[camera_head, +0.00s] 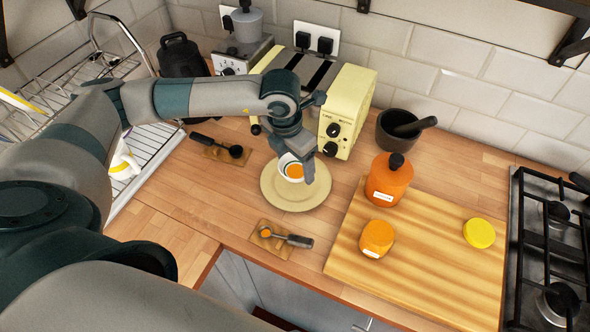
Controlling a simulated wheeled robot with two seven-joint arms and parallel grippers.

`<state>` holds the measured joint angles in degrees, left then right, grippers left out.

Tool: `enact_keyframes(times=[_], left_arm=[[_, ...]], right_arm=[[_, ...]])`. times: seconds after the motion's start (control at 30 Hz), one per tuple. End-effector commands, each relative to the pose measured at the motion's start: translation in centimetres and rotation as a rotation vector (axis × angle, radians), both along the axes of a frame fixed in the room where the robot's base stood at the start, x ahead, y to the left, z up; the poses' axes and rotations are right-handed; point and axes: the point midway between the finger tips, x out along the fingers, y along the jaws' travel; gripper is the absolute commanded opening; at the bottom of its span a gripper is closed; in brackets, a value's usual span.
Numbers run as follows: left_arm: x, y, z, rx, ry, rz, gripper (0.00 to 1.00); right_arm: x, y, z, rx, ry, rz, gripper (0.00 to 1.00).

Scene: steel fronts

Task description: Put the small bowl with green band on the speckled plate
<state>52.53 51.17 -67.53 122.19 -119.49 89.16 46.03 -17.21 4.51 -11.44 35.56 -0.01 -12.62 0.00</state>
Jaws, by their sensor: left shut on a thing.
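The speckled plate (276,198) is round and beige and lies on the wooden counter in front of the toaster. My left gripper (304,172) reaches down over the plate and is shut on a small bowl (284,161). The bowl is white outside with orange showing inside; I cannot make out a green band from here. It is at the plate's far half, partly covered by the gripper. I cannot tell whether its base touches the plate. My right gripper is not in view.
A yellow toaster (352,98) stands close behind the plate. Spoons lie on small boards, one in front (288,238) and one behind left (217,147). An orange jar (388,182) and orange pot (377,238) stand on a cutting board (440,275) at right.

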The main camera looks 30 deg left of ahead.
Motion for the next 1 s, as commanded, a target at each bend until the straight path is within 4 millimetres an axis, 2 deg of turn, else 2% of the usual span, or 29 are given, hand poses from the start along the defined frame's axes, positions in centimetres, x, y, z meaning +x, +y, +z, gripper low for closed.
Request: enact_keyframes(times=[0.23,0.5,0.97,1.0], left_arm=[[0.0,0.0,-0.6,0.0,0.001,0.002,0.45],[0.0,0.0,-3.5,0.0,0.001,0.002,0.45],[0.0,0.0,-4.4,0.0,-0.001,0.001,0.45],[0.0,0.0,-4.3,0.0,0.0,0.001,0.72]], right_arm=[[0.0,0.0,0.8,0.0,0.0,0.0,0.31],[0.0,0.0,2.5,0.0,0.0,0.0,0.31],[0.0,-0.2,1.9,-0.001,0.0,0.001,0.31],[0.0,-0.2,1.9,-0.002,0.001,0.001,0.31]])
